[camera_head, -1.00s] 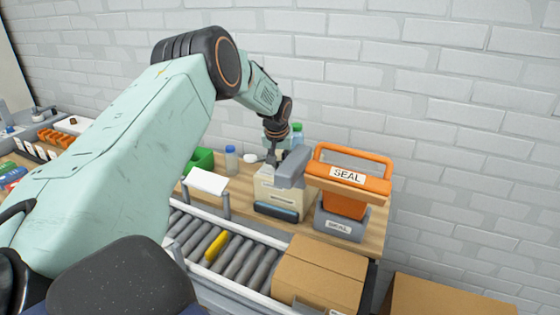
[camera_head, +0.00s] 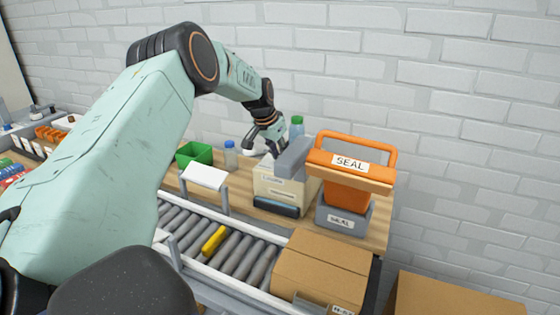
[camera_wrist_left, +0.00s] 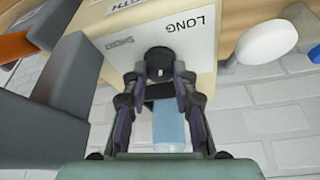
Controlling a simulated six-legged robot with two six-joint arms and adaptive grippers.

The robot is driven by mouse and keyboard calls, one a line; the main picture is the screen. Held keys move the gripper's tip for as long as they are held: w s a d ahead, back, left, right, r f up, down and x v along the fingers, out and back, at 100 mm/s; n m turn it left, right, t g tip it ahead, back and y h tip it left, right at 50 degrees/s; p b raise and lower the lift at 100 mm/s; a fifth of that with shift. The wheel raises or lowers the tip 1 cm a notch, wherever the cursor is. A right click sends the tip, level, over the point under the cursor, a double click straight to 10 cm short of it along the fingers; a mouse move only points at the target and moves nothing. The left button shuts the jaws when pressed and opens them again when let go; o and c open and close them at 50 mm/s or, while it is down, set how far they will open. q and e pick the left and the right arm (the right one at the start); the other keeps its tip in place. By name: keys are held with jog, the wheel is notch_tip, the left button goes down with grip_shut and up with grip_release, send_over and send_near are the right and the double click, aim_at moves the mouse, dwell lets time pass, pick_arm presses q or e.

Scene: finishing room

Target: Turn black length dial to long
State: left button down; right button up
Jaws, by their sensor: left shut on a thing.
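The beige machine (camera_head: 280,186) with a grey arm on top stands on the wooden bench. In the left wrist view its face (camera_wrist_left: 190,45) has a label reading LONG and another, partly cut off, ending in "TH". The black length dial (camera_wrist_left: 158,62) sits on that face beside the labels. My left gripper (camera_wrist_left: 162,80) is shut on the dial, one finger on each side. In the head view my left gripper (camera_head: 268,143) is behind the machine's top, and the dial is hidden there. My right gripper is not in view.
An orange SEAL press (camera_head: 347,180) stands right of the machine. A green bin (camera_head: 194,154), a blue-capped bottle (camera_head: 230,156) and a green-capped bottle (camera_head: 297,128) are nearby. A roller conveyor (camera_head: 222,247) with a cardboard box (camera_head: 320,275) runs in front. A brick wall is behind.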

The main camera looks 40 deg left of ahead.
pick_arm(q)
jog(key=m+b, duration=0.1)
jog(key=m+h, duration=0.1)
jog(key=shift+s+a+f+m+b, duration=0.1)
jog(key=shift+f+m+b, duration=0.2)
jog(key=shift+b, duration=0.1)
jog(key=shift+a+r+m+g+h+b, duration=0.15)
jog(key=shift+m+g+h+b, duration=0.25)
jog(key=shift+m, duration=1.1)
jog(key=c, duration=1.1)
grip_release()
jog(key=shift+r, duration=0.15)
jog(key=shift+o, duration=0.2)
jog(key=v, duration=1.2)
jog(key=shift+a, duration=0.15)
